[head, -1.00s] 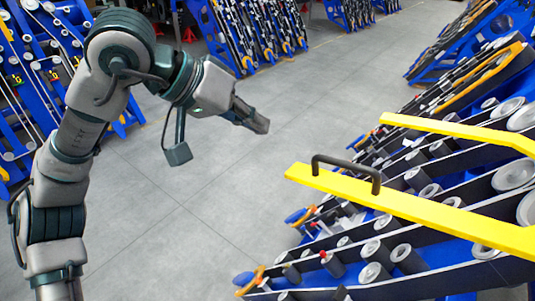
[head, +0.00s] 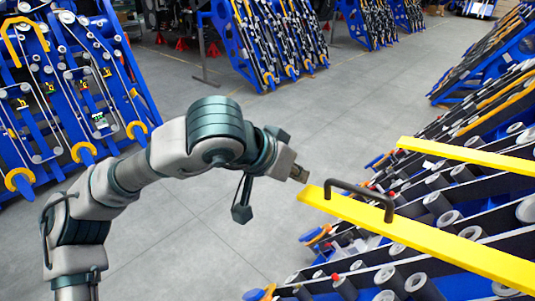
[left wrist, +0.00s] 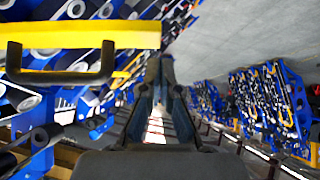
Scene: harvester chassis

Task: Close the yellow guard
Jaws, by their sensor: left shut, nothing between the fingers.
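The yellow guard (head: 430,236) is a long yellow bar with a dark handle (head: 358,194) on top, over the rollers of the blue chassis at the right of the head view. In the left wrist view the guard (left wrist: 120,34) and its handle (left wrist: 60,76) show at the upper left. My right gripper is not in view.
A second yellow bar (head: 470,154) lies behind the guard. Rollers (head: 410,285) and dark plates fill the chassis below. Other blue chassis frames (head: 75,85) stand at the left and back. The grey floor (head: 215,215) between is clear.

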